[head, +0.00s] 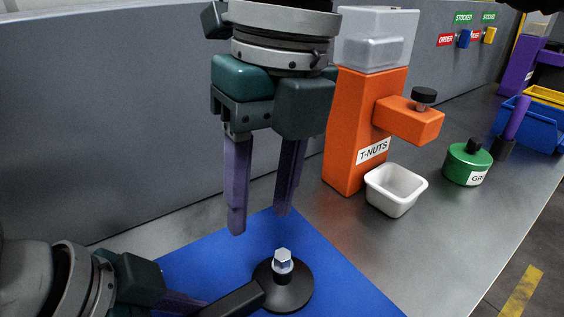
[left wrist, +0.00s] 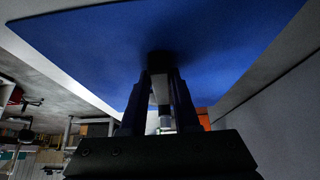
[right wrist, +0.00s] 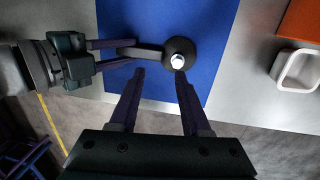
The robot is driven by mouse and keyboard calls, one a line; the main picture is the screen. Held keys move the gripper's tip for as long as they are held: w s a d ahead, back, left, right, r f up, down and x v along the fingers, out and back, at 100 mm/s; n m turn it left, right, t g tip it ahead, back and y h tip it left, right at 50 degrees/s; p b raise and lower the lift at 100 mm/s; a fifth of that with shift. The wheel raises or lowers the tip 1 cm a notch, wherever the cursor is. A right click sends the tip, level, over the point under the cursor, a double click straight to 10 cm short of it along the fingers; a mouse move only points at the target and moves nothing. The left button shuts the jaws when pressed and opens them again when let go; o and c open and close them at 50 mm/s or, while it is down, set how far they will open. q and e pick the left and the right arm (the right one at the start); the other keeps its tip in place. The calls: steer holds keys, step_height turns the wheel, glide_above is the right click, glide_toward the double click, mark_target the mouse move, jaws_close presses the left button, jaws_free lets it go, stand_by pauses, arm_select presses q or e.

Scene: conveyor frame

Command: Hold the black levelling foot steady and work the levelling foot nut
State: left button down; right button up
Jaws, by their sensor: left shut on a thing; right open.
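The black levelling foot (head: 295,291) stands on the blue mat (head: 350,284) with a silver nut (head: 283,262) on top of its stem. A dark bar runs from the foot toward my left gripper (head: 186,304), which comes in low from the left and is shut on that bar. In the right wrist view, the left fingers (right wrist: 118,53) close around the bar's end beside the round base (right wrist: 181,56). My right gripper (head: 260,222) points down, open and empty, above the foot and a little left of the nut. In the left wrist view the foot is dark and mostly hidden.
An orange T-nuts dispenser (head: 352,120) stands behind the mat, with a white bin (head: 397,187) before it. A green tub (head: 467,163) sits further right, near blue and yellow bins (head: 537,122). A grey panel (head: 110,120) closes the back.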

mark_target(283, 255)
steer(key=shift+w+d+r+h, duration=0.1)
steer(key=shift+w+d+h, duration=0.15)
steer(key=shift+d+h, duration=0.2)
steer(key=shift+w+d+h, duration=0.25)
steer(key=shift+d+h, duration=0.1)
steer(key=shift+d, duration=0.15)
step_height(283, 255, down, 8)
steer(key=shift+s+f, duration=0.1)
steer(key=shift+f, duration=0.1)
steer(key=shift+r, duration=0.15)
jaws_close()
